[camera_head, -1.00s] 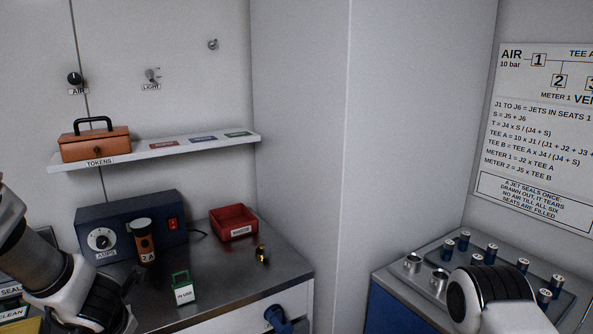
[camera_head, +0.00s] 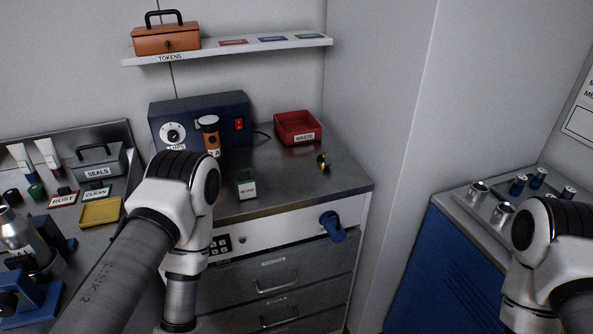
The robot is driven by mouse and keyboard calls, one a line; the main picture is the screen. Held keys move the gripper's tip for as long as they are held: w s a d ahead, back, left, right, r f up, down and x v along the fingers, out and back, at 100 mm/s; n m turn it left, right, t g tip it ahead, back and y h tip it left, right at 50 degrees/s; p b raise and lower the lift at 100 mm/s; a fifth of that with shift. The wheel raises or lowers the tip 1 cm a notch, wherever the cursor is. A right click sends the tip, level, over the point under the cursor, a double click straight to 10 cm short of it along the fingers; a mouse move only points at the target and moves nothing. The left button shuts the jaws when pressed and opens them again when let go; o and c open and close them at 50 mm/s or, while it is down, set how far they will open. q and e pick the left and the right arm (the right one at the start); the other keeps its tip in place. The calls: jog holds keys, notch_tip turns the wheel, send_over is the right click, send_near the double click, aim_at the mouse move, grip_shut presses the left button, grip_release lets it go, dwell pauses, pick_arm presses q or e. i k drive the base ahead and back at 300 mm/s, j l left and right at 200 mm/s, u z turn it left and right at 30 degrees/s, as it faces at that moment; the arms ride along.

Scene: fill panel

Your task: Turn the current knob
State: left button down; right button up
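The current knob (camera_head: 172,133) is a round dial with a pale face and dark centre. It is on the front left of a dark blue box (camera_head: 225,108), above a label reading AMPS. The box stands at the back of the metal worktop and has a red switch (camera_head: 239,124) on its right. My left arm reaches up in front of the worktop, just below the knob and apart from it as far as I can tell, and bends down again. Neither of my grippers shows. The knob's pointer setting is too small to read.
An orange-and-black canister labelled 2 A (camera_head: 210,138) stands before the box. A small green-framed holder (camera_head: 246,184), a red waste tray (camera_head: 297,128) and a brass piece (camera_head: 323,160) are on the worktop. A shelf (camera_head: 290,42) hangs above. My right arm is at the right.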

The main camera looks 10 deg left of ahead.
aim_at(172, 135)
jog(key=u, duration=0.9)
